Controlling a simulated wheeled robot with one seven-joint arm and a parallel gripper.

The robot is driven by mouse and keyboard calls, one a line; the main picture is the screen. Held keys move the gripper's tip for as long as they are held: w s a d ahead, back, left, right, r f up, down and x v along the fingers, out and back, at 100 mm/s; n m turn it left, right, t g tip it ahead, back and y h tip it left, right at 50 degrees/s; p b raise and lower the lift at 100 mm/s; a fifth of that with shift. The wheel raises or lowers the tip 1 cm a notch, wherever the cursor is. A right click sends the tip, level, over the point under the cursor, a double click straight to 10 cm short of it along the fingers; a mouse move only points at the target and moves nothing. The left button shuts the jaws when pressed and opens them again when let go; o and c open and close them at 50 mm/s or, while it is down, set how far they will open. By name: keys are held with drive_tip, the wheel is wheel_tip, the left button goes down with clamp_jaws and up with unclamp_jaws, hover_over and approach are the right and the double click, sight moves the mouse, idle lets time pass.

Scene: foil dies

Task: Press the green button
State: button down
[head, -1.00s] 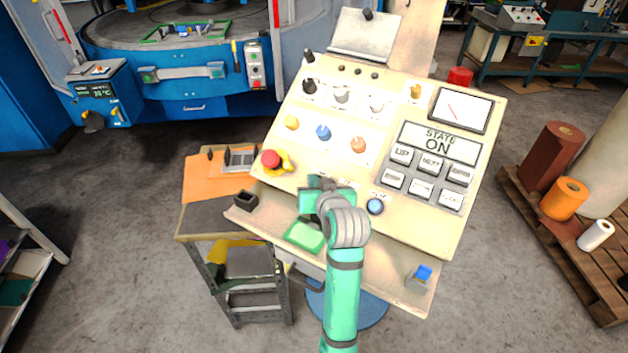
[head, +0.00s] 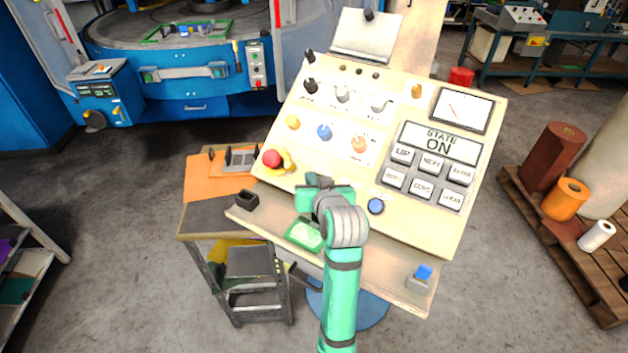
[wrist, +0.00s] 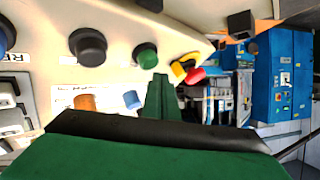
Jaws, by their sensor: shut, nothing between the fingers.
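The green button (wrist: 146,56) is a round knob on the cream panel in the wrist view. In the head view it is hidden behind my gripper and arm. My gripper (head: 312,182) is shut and empty, over the lower middle of the control panel (head: 330,115). In the wrist view its green fingers (wrist: 161,98) point up just below and slightly right of the green button. I cannot tell how far they are from the panel surface.
A black knob (wrist: 88,46) is left of the green button in the wrist view. A red emergency button (head: 272,158) is left of my gripper, and a blue button (head: 376,206) right. A green-edged pad (head: 305,235) lies on the ledge below.

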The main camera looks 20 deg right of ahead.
drive_tip(key=shift+s+a+r, duration=0.25)
drive_tip(key=shift+a+r, duration=0.15)
drive_tip(key=shift+r, duration=0.3)
drive_tip(key=shift+s+a+r, duration=0.25)
drive_tip(key=shift+a+r, duration=0.1)
drive_tip(key=shift+r, duration=0.3)
drive_tip(key=shift+s+a+r, duration=0.25)
drive_tip(key=shift+a+r, duration=0.15)
drive_tip(key=shift+r, duration=0.3)
drive_tip(key=shift+s+d, duration=0.1)
drive_tip(key=shift+a, duration=0.2)
